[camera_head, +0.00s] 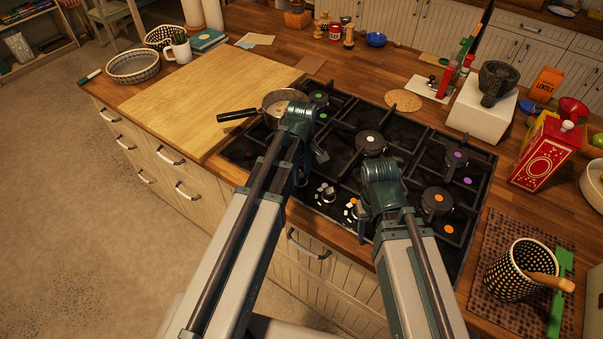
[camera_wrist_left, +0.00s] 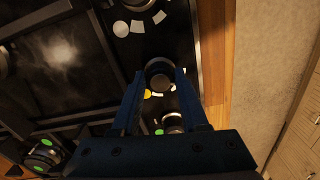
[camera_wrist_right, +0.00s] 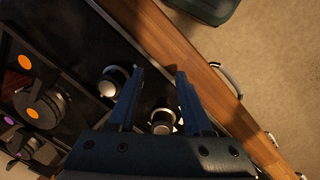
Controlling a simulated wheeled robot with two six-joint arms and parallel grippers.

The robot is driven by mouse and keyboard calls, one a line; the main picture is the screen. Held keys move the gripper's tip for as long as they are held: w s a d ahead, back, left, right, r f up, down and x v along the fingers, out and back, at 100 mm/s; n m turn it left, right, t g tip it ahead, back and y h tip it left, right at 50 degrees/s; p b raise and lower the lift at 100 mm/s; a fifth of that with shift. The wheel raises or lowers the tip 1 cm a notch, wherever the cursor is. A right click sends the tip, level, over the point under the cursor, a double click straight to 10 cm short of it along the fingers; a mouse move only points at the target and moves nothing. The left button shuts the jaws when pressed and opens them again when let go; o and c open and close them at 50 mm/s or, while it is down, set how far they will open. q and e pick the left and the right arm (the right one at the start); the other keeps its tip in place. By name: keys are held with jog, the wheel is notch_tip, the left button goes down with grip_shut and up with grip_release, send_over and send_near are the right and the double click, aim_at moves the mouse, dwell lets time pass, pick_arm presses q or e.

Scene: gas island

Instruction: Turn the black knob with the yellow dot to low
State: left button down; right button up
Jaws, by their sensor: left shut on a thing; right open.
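In the left wrist view the black knob (camera_wrist_left: 160,70) stands between my left gripper's fingers, with a yellow dot (camera_wrist_left: 147,93) and white marks on the panel beside it. My left gripper (camera_wrist_left: 160,78) is shut on this knob. In the head view my left gripper (camera_head: 304,172) hangs over the front left of the hob and hides that knob. My right gripper (camera_wrist_right: 160,73) is open and empty above the hob's front edge. Two other knobs, one to the left (camera_wrist_right: 113,82) and one lower down (camera_wrist_right: 163,121), show in the right wrist view.
The black hob (camera_head: 345,140) has several burners with coloured dots. A pan (camera_head: 283,101) sits on its back left. Knobs with white marks (camera_head: 326,193) lie between my grippers. A green-dotted knob (camera_wrist_left: 173,121) is close to my left fingers. A wooden board (camera_head: 215,105) lies left.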

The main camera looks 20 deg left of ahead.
aim_at(302, 176)
dwell(0.3)
pick_arm(q)
jog(key=shift+c, duration=2.1)
grip_release()
jog(key=shift+r, duration=0.15)
pick_arm(e)
jog(key=shift+r, duration=0.15)
pick_arm(q)
notch_tip(302, 176, up, 14)
jog(key=p, duration=1.3)
jog(key=shift+f+p, duration=0.25)
jog(key=shift+p, duration=0.15)
pick_arm(e)
notch_tip(302, 176, up, 14)
jog(key=shift+f, duration=0.25)
